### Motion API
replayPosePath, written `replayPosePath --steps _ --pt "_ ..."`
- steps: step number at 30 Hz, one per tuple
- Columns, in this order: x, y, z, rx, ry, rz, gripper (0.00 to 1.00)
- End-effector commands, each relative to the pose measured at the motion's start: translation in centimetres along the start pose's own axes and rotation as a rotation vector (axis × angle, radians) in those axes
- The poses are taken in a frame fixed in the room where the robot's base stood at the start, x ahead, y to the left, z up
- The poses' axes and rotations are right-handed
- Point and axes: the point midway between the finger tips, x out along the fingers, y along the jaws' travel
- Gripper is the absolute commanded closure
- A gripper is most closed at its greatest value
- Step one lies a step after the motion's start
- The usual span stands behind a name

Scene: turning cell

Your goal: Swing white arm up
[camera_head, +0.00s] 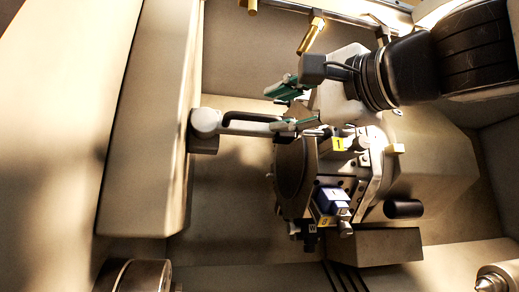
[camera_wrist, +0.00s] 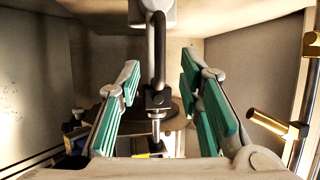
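The white arm (camera_head: 240,128) runs roughly level from a rounded pivot (camera_head: 205,122) on the left wall towards the tool turret. It carries a black bar handle (camera_head: 258,116). In the wrist view the black handle (camera_wrist: 160,50) runs down the middle, seen between my fingers. My gripper (camera_head: 278,107) is open, with green pads. The wrist view shows my gripper (camera_wrist: 160,76) with clear gaps on both sides of the handle and nothing held. In the head view one finger is above the arm and the other overlaps its right end. I cannot tell whether they touch.
The tool turret (camera_head: 375,175), with tool holders (camera_head: 334,200), is just right of and below the arm's end. Brass nozzles (camera_head: 311,35) hang at the top, and one (camera_wrist: 268,122) is right of my gripper. A chuck (camera_head: 135,275) is lower left. Room below the arm looks free.

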Motion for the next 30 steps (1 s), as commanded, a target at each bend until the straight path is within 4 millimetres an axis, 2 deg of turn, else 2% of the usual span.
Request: replayPosePath --steps 6,12,18,26,27,30 --pt "4.4 0.1 -0.1 0.001 0.000 0.002 0.67" --pt "7.2 0.1 -0.1 -0.001 0.001 0.002 0.67" --pt "8.5 0.1 0.0 -0.001 0.001 0.001 0.67" --pt "8.6 0.1 0.0 -0.001 0.001 0.001 0.67" --pt "8.6 0.1 0.0 -0.001 0.001 0.001 0.69" --pt "8.6 0.1 0.0 -0.001 0.001 0.001 0.92"
